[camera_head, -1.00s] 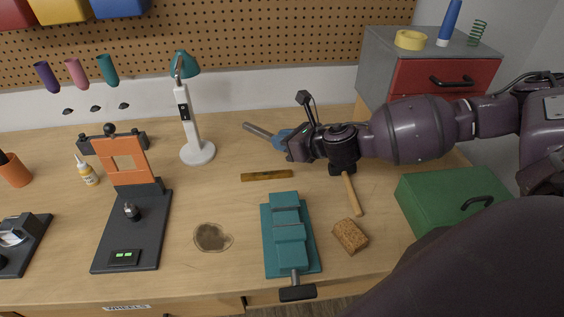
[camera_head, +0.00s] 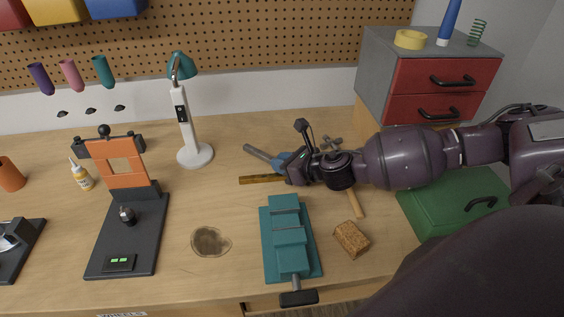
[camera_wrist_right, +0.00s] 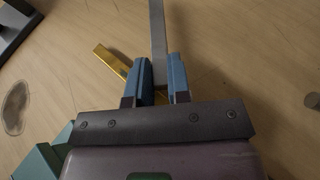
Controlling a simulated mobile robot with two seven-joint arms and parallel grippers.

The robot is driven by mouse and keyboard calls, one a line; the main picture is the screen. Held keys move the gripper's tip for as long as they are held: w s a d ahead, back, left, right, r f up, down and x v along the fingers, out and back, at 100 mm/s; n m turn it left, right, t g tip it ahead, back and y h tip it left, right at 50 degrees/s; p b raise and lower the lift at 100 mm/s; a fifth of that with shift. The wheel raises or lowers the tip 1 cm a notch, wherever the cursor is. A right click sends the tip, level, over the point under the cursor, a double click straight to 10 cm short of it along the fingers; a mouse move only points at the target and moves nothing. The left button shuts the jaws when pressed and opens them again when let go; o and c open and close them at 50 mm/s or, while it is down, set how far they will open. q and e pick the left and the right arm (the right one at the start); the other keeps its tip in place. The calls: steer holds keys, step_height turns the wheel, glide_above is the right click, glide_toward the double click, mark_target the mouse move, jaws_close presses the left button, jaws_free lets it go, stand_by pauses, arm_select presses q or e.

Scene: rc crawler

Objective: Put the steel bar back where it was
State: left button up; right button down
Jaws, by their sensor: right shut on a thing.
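The steel bar (camera_head: 257,152) is a plain grey flat strip. My right gripper (camera_head: 282,161) is shut on one end of it, and the rest points to the back left in the head view. In the right wrist view the bar (camera_wrist_right: 157,35) runs straight out from between the two blue fingers (camera_wrist_right: 160,78). I cannot tell how high the bar is above the bench. My left gripper is not in view.
A brass-coloured strip (camera_head: 260,179) lies under and beside my right gripper. A teal vise (camera_head: 288,240), a hammer handle (camera_head: 355,204), a brown block (camera_head: 351,238) and a green box (camera_head: 440,215) are near. A lamp (camera_head: 190,120) stands behind left. Bench left of the vise is mostly clear.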

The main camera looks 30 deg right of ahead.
steer(key=shift+s+f, duration=0.1)
steer(key=shift+f, duration=0.4)
steer(key=shift+f, duration=0.2)
steer(key=c, duration=1.1)
jaws_free()
steer(key=shift+s+f, duration=0.15)
steer(key=shift+f, duration=0.05)
steer(key=shift+a, duration=0.1)
steer(key=shift+r, duration=0.2)
steer(key=v, duration=0.4)
steer(key=r+v, duration=0.1)
steer(key=v, duration=0.3)
steer(key=p+v, duration=0.1)
steer(key=v, duration=0.3)
steer(key=shift+w+r, duration=0.25)
